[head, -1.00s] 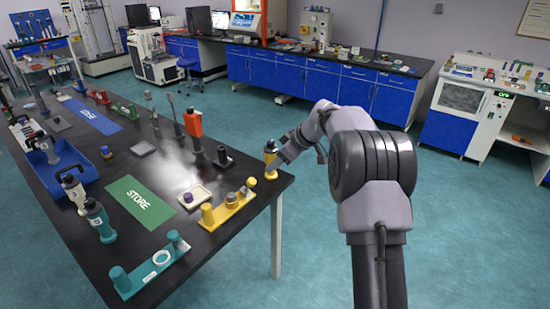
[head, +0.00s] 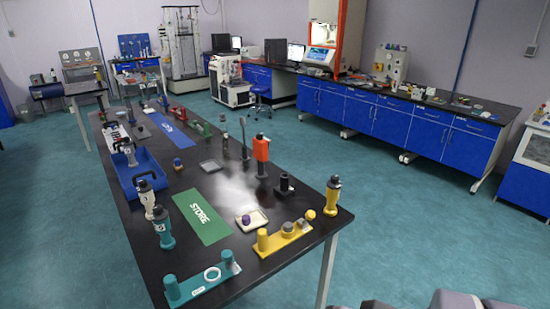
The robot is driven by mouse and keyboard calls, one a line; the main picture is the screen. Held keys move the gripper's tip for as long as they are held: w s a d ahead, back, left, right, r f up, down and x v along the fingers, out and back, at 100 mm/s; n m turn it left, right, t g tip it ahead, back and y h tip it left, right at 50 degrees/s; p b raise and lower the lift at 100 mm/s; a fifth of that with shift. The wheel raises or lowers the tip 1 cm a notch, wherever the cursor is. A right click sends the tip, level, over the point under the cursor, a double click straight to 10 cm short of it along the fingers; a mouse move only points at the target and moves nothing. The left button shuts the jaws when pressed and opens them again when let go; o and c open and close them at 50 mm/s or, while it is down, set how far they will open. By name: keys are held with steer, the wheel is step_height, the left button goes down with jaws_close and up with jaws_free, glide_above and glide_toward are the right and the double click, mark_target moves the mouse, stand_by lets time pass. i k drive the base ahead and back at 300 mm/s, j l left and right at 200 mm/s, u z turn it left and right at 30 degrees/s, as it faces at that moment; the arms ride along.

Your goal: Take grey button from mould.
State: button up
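I cannot make out a clear mould with a grey button in it. A grey round piece (head: 288,228) sits on the yellow holder (head: 268,249) near the table's front right corner; I cannot tell if it is the button. A small cream tray (head: 259,224) beside the holder carries a purple piece (head: 246,219). A yellow-and-black hand tool (head: 333,196) stands upright at the table's right corner. My gripper is out of view; only parts of my arm show at the lower right edge.
Blue cabinets (head: 388,118) line the back. Floor (head: 420,220) to the right is clear.

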mark_target(288, 227)
steer(key=i+u, duration=0.25)
steer(key=i, duration=0.45)
steer(key=i+u, duration=0.3)
steer(key=i, duration=0.35)
